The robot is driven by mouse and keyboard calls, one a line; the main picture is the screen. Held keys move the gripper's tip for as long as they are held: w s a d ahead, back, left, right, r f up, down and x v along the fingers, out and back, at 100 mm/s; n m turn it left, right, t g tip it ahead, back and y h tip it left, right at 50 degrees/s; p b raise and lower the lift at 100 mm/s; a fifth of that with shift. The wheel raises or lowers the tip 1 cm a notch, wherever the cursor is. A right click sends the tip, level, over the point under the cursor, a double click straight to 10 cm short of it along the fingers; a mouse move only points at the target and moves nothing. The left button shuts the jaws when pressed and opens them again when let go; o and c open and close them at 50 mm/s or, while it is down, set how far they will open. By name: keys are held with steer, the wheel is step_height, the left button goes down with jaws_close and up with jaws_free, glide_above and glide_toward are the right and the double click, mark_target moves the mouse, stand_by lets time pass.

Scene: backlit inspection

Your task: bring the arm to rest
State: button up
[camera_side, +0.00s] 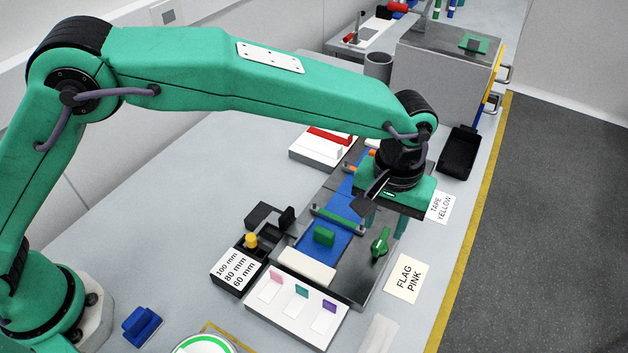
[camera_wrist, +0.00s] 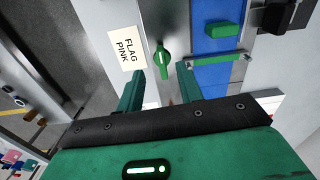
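My gripper (camera_side: 387,223) hangs pointing down above the right part of the metal fixture plate (camera_side: 368,287). I cannot see the fingers touching anything. My arm is stretched out from its base at the lower left.
A blue strip (camera_side: 338,244) with a green block (camera_side: 324,236) runs along the fixture. Cards reading FLAG PINK (camera_side: 404,278) and TAPE YELLOW (camera_side: 439,207) lie right of it. A black tray (camera_side: 459,151) and a grey cabinet (camera_side: 445,85) stand behind. The bench's left middle is clear.

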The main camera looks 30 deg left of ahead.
steer(key=shift+r, duration=0.15)
steer(key=shift+w+a+r, duration=0.15)
steer(key=shift+a+r, duration=0.2)
steer(key=s+a+r+t+h, duration=0.1)
steer(key=a+r, duration=0.6)
steer(key=a, duration=0.4)
steer(key=a+r+t, duration=0.1)
steer(key=a+r, duration=0.5)
steer(key=a, duration=0.5)
steer(key=s+a+t+y, duration=0.1)
steer(key=s+a+t, duration=0.2)
steer(key=s+a, duration=1.3)
steer(key=shift+s+a+f+m+t, duration=0.15)
steer(key=shift+s+a+m+t, duration=0.15)
steer(key=shift+a, duration=0.8)
